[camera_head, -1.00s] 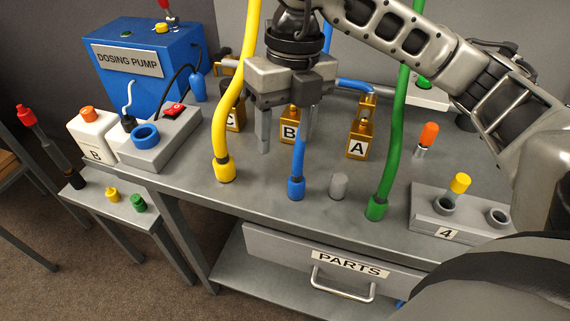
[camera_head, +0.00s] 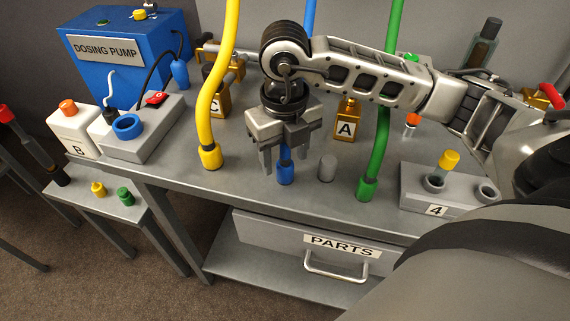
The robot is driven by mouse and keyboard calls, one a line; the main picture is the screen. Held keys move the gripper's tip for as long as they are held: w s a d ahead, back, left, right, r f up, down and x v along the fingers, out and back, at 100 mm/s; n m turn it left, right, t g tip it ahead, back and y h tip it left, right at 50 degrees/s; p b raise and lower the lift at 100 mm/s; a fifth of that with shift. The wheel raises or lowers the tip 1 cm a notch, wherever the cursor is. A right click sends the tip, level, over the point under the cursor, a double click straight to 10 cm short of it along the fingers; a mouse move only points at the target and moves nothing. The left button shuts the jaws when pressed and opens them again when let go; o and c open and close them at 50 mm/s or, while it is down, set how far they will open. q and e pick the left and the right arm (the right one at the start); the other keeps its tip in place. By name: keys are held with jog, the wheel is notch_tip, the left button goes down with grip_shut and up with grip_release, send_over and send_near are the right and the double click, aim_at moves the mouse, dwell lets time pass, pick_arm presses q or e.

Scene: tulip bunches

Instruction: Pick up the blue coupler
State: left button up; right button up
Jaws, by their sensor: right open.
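The blue coupler (camera_head: 285,173) hangs at the lower end of the blue hose (camera_head: 310,15), low over the front part of the grey workbench. My right gripper (camera_head: 285,164) is open and points down over it. Its fingers stand to either side of the coupler's upper part. I cannot tell whether they touch it. The gripper body hides the middle of the hose. My left gripper is not in view.
The yellow hose (camera_head: 209,110) hangs left of my gripper, the green hose (camera_head: 380,130) right. A grey peg (camera_head: 327,168) stands close right of the coupler. A grey block marked 4 (camera_head: 412,192) is farther right. The PARTS drawer (camera_head: 290,240) is below.

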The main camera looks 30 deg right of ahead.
jog(key=shift+f, duration=1.5)
jog(key=c, duration=1.1)
jog(key=shift+o, duration=0.3)
jog(key=shift+r, duration=0.15)
